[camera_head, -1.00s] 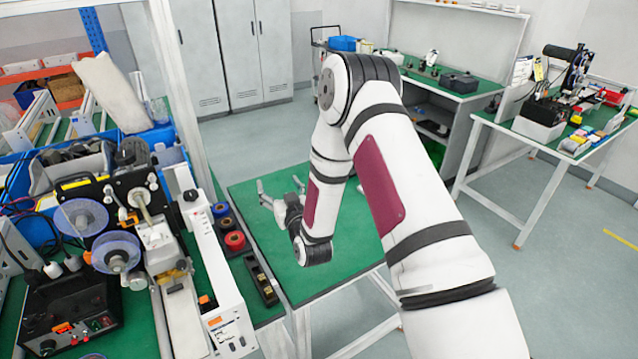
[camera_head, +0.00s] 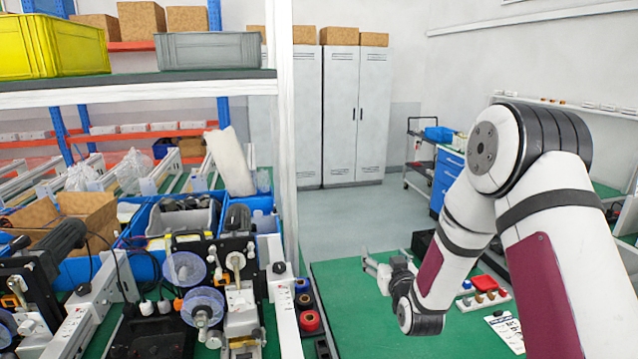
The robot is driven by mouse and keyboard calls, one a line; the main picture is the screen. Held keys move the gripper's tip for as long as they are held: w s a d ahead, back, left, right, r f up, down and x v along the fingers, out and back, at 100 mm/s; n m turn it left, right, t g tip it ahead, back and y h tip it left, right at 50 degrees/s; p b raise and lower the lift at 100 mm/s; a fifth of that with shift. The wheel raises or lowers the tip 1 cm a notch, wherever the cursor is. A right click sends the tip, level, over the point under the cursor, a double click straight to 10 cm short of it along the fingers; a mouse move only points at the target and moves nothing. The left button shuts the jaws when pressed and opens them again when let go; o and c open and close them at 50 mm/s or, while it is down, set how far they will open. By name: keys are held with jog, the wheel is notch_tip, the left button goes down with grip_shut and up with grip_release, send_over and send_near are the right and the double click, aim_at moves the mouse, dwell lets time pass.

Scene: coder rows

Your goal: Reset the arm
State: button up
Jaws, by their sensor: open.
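My white arm with dark red panels fills the right side of the head view, bent at the elbow. My gripper (camera_head: 368,265) is at the arm's end, with its fingers pointing left, over the green table (camera_head: 345,305). It is open and nothing shows between its fingers. From this view I cannot tell its exact height over the table.
A workbench with coder machines (camera_head: 205,300) stands left of my gripper, with tape rolls (camera_head: 308,320) at its edge. A white post (camera_head: 287,130) rises left; grey lockers (camera_head: 355,115) stand behind.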

jog(key=s+r+g+b, duration=0.3)
jog(key=s+r+g, duration=0.2)
jog(key=s+r, duration=0.7)
jog(key=s+r+g+b, duration=0.2)
jog(key=s+g, duration=0.3)
jog(key=s, duration=1.9)
jog(key=shift+d+r+m+g+h, duration=0.3)
jog(key=shift+d+r+m, duration=0.1)
jog(key=shift+r, duration=0.2)
